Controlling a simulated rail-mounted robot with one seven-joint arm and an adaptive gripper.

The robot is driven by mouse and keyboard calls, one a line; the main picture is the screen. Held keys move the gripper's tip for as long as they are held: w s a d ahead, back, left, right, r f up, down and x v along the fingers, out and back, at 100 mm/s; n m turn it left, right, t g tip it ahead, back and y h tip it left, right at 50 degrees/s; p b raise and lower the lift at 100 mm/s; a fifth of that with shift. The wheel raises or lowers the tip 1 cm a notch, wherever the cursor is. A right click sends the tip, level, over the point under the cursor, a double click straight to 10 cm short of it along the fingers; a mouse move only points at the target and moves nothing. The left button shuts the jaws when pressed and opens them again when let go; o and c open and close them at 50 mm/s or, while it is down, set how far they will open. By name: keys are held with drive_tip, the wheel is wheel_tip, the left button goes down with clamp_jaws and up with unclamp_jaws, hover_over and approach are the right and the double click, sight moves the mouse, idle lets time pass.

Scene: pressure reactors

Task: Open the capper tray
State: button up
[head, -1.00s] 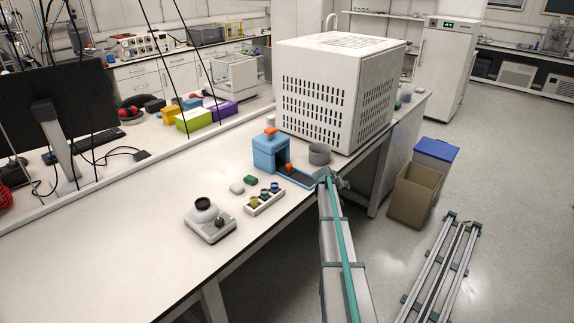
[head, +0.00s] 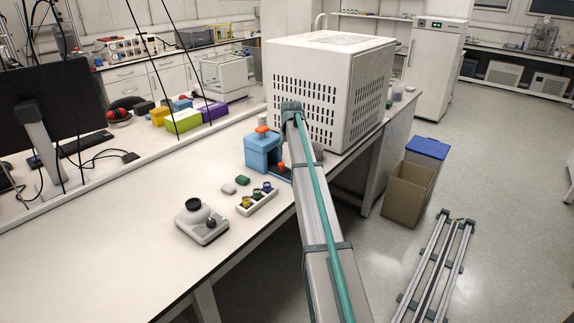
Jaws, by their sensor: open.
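The capper is a blue box (head: 262,152) on the bench with an orange knob (head: 262,129) on top. A second orange piece (head: 282,166) shows low at its right side. A small blue sliver of the tray (head: 286,179) shows below that piece; my arm covers the rest of it. My grey arm link with a teal tube rises from the lower right, and its upper end overlaps the view just right of the capper. No fingers show; my gripper is hidden or out of the picture.
A white perforated cabinet (head: 329,90) stands behind the capper. A rack of small vials (head: 257,202), a green block (head: 243,180) and a white device with a dark round top (head: 202,222) sit in front. The bench's front left is clear. A cardboard box (head: 408,194) stands on the floor.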

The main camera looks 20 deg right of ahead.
sight(282, 163)
drive_tip(key=shift+y, duration=0.3)
drive_tip(key=p+x, duration=0.1)
drive_tip(key=x, duration=0.2)
drive_tip(key=a+x, duration=0.1)
drive_tip(key=x, duration=0.2)
drive_tip(key=a+p+x, duration=0.1)
drive_tip(key=x, duration=0.2)
drive_tip(key=shift+w+f+p, duration=0.2)
drive_tip(key=shift+w+p, duration=0.15)
drive_tip(key=shift+w, duration=0.1)
drive_tip(key=shift+c, duration=0.3)
clamp_jaws()
